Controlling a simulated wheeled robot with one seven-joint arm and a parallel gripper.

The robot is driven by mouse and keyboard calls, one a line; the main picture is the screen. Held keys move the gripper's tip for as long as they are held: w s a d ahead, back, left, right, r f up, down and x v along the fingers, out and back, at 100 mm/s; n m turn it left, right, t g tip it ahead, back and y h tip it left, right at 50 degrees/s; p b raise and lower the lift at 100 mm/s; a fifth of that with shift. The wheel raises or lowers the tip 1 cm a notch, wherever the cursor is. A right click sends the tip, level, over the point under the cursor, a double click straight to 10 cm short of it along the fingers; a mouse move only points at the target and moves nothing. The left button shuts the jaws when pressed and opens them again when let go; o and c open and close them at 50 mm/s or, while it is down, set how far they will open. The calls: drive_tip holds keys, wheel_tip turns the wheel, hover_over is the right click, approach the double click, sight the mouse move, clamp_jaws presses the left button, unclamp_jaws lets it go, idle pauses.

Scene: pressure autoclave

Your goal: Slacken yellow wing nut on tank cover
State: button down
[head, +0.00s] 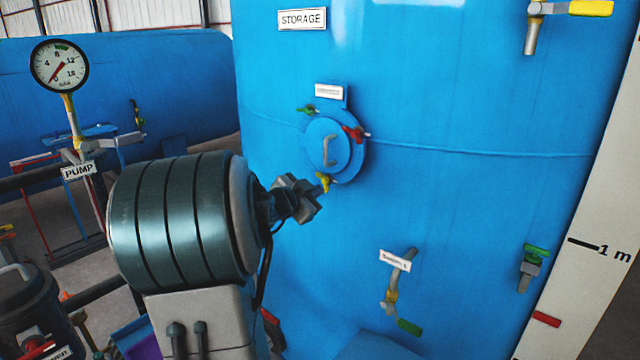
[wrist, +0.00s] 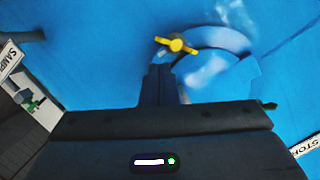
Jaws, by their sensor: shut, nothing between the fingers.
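The yellow wing nut (head: 323,181) sits at the lower edge of the round blue tank cover (head: 316,152), which has a grey handle. A red wing nut (head: 355,133) and a green wing nut (head: 306,108) sit at its right and upper left. My gripper (head: 312,189) is just lower left of the yellow nut and shut on nothing. In the wrist view the yellow nut (wrist: 177,44) lies beyond my dark fingers (wrist: 163,84), with its wings spread sideways. The cover (wrist: 222,40) is partly hidden by my gripper. Whether a fingertip touches the nut is unclear.
The large blue storage tank (head: 450,210) fills the middle. A sample tap with a green handle (head: 408,327) is below right of the cover. A pressure gauge (head: 59,65) stands at left above the pump sign (head: 79,171).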

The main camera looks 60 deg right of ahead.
drive_tip(key=p+v, duration=0.1)
drive_tip(key=v, duration=0.3)
drive_tip(key=shift+s+a, duration=0.1)
drive_tip(key=shift+a, duration=0.05)
drive_tip(key=c, duration=1.7)
unclamp_jaws()
drive_tip(key=shift+a, duration=0.25)
drive_tip(key=o, duration=0.3)
drive_tip(key=shift+a+f, duration=0.15)
drive_tip(key=shift+o, duration=0.2)
drive_tip(key=n+g+h+b, duration=0.2)
drive_tip(key=n+b, duration=0.1)
drive_tip(key=n, duration=0.9)
approach(325, 183)
drive_tip(key=d+p, duration=0.1)
drive_tip(key=d, duration=0.1)
drive_tip(key=d+p, duration=0.1)
drive_tip(key=d, duration=0.2)
drive_tip(key=s+d+p, duration=0.1)
drive_tip(key=d+p, duration=0.1)
drive_tip(key=shift+s+d+f, duration=0.15)
drive_tip(key=shift+d, duration=0.2)
clamp_jaws()
